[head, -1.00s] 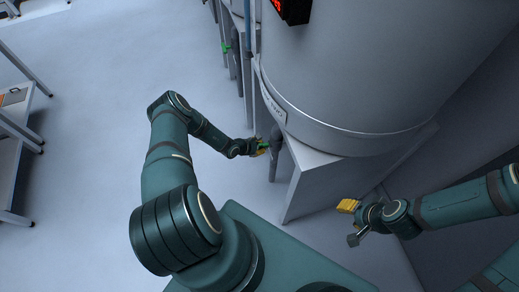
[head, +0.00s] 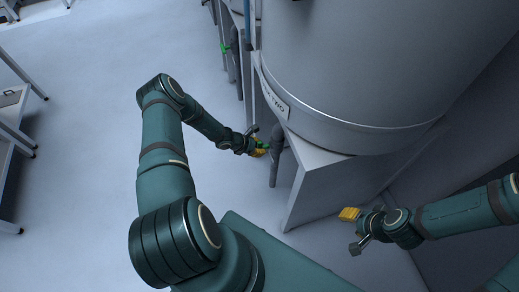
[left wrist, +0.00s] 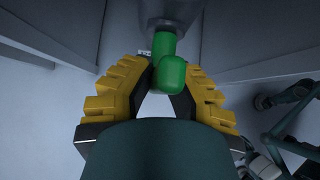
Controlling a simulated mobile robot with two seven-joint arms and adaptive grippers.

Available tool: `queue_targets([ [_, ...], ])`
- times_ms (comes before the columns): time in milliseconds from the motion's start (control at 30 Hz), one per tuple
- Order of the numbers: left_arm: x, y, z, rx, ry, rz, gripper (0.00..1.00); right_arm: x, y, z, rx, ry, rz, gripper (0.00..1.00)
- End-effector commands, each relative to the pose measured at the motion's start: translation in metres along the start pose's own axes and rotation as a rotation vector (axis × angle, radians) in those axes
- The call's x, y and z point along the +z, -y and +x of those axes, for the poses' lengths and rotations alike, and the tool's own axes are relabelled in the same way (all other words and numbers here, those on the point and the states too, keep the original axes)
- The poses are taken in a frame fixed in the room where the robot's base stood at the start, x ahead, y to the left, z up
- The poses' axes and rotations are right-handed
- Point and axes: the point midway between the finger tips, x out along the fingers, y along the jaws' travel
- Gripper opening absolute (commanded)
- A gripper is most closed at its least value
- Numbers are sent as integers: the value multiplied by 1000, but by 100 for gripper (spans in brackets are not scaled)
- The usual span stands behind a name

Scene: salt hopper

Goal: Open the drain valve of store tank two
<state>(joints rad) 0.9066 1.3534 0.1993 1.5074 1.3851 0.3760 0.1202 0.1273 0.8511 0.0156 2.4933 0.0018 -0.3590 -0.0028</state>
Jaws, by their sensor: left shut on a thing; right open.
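Store tank two (head: 360,75) is the large grey tank with a "TWO" label (head: 276,103) low on its side. A grey drain pipe (head: 275,165) comes down below it and carries a green valve handle (head: 264,146). My left gripper (head: 260,150) is at this handle. In the left wrist view the yellow fingers of the gripper (left wrist: 160,88) are shut on the green handle (left wrist: 168,75), one finger on each side. My right gripper (head: 351,232) is open and empty, in front of the tank's stand.
The tank rests on a grey stand (head: 325,185) beside the pipe. Another pipe with a green handle (head: 224,47) stands farther back. A table (head: 12,105) is at the left edge. The floor (head: 85,150) between is clear.

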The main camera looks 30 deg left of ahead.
Motion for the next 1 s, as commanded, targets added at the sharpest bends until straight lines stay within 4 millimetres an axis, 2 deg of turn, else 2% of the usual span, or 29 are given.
queue_targets([
  [333, 1, 1, 1, -3, 2, -1, 0, 0, 0, 0, 0, -1, 0, 47],
  [367, 1, 1, 1, -3, 2, -1, 28, 0, 0, 0, 0, 0, 0, 47],
  [400, 1, 1, 1, -3, 2, -1, 42, 0, 0, 0, 0, 0, 0, 47],
  [433, 1, 1, 1, -3, 2, -1, 46, 0, 0, 0, 0, 0, 0, 47],
  [767, 0, 0, -2, -1, 1, -1, 46, 0, 0, 0, 0, 0, 0, 47],
  [867, 0, -1, -10, 1, 0, -1, 46, 0, 0, 0, 0, 0, 0, 47],
  [1000, 0, -1, -32, 1, 0, -2, 46, 0, 0, 0, 0, 0, 0, 47],
])
